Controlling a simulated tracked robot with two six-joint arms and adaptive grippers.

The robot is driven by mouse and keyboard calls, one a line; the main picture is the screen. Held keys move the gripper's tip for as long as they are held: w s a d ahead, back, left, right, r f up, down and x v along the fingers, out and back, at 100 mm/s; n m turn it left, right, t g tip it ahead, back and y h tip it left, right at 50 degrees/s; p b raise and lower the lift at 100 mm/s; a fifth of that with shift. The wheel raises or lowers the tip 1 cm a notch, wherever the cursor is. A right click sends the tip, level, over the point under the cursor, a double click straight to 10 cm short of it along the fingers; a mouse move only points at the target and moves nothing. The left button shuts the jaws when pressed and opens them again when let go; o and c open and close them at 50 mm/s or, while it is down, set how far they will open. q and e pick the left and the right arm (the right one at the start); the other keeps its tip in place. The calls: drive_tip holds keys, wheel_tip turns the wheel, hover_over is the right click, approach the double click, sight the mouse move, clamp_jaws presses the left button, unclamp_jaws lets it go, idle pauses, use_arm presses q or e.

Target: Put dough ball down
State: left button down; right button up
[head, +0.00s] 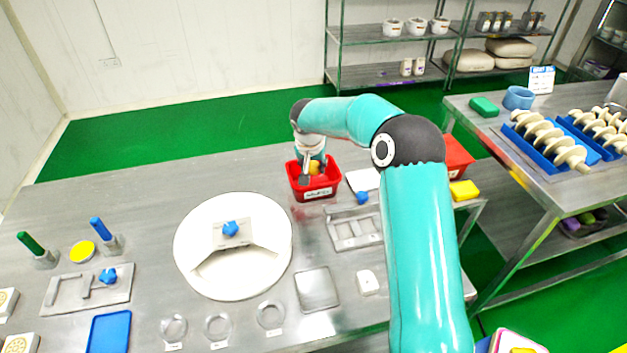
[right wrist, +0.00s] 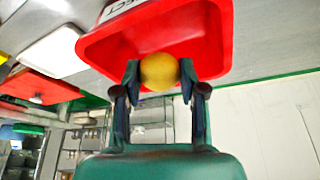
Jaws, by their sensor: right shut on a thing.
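A yellow dough ball (right wrist: 160,72) sits between the two fingers of my right gripper (right wrist: 160,80), which is shut on it. In the head view the ball (head: 316,168) shows as a yellow patch beside the right gripper (head: 309,174). The gripper points down into a red bin (head: 313,194) with a white label on its front. In the right wrist view the red bin (right wrist: 215,60) lies just beyond the ball. I cannot tell whether the ball touches the bin's floor. My left gripper is not in view.
A white round plate (head: 215,270) with a blue-knobbed part stands left of the bin. A grey tray (head: 355,243) and a white board (head: 362,180) lie to the right. A second red bin (head: 456,157) is partly behind my right arm.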

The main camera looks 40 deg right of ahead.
wheel_tip(320, 180, down, 6)
drive_tip(key=shift+r, duration=0.1)
idle(0.4)
drive_tip(key=o, duration=1.2)
drive_tip(key=shift+c, duration=0.2)
